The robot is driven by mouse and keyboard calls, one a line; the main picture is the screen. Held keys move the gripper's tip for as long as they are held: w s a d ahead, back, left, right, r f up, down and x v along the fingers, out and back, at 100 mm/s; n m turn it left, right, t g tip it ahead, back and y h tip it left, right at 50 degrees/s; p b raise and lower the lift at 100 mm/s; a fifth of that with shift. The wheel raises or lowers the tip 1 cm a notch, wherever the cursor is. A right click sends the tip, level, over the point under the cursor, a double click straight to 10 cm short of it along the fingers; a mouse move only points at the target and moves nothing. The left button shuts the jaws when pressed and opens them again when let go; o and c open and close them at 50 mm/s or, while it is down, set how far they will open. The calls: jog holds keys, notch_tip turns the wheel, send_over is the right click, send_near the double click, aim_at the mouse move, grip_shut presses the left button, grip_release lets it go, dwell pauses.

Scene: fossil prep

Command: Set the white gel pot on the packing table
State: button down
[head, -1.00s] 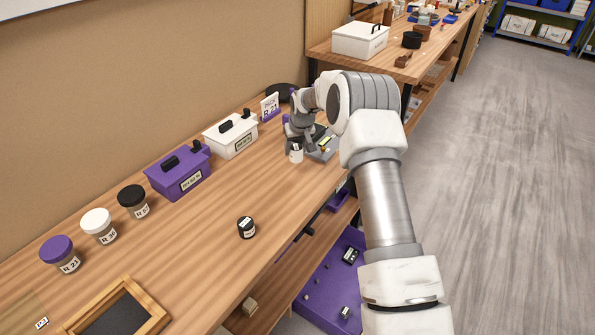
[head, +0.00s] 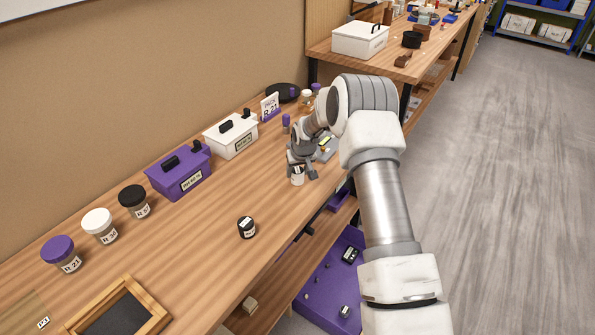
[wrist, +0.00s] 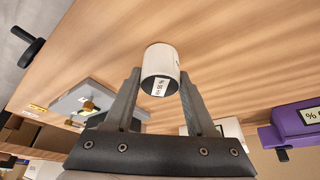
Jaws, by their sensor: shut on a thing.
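A small white pot (wrist: 160,62) with a printed label is between my gripper's fingers (wrist: 160,84) in the wrist view, and the fingers are shut on it. In the head view the white pot (head: 297,179) shows below my gripper (head: 301,171), over the front part of the near wooden table (head: 205,225). I cannot tell whether its base touches the wood. A second wooden table (head: 325,48) stands farther back. Neither table shows a name.
A white lidded box (head: 231,136), a purple box (head: 179,172) and a sign (head: 270,106) line the back. A black-lidded jar (head: 246,228) stands near the front edge. A grey device (head: 326,149) lies behind my gripper. Bare wood surrounds the jar.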

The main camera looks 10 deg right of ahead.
jog(key=shift+f, duration=0.15)
jog(key=shift+c, duration=1.1)
grip_release()
